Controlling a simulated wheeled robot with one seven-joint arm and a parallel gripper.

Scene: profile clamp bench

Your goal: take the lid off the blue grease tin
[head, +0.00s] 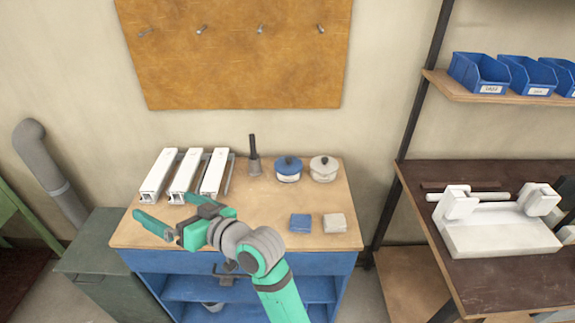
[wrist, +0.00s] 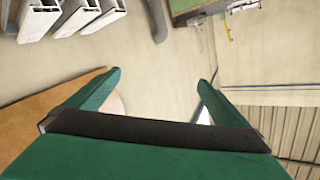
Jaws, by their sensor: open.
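The blue grease tin (head: 288,175) stands upright at the back of the wooden bench in the head view. Its blue lid (head: 288,163) with a dark knob sits on top of it. My gripper (head: 164,217) is over the front left of the bench, its green fingers spread and nothing between them. It is well to the left of the tin and in front of it. The tin is not in the wrist view.
A white tin with a lid (head: 323,169) stands just right of the blue one. A dark upright tool (head: 254,157) stands to its left. White profiles (head: 185,177) lie at the back left. A blue block (head: 300,223) and a pale block (head: 334,223) lie at the front right.

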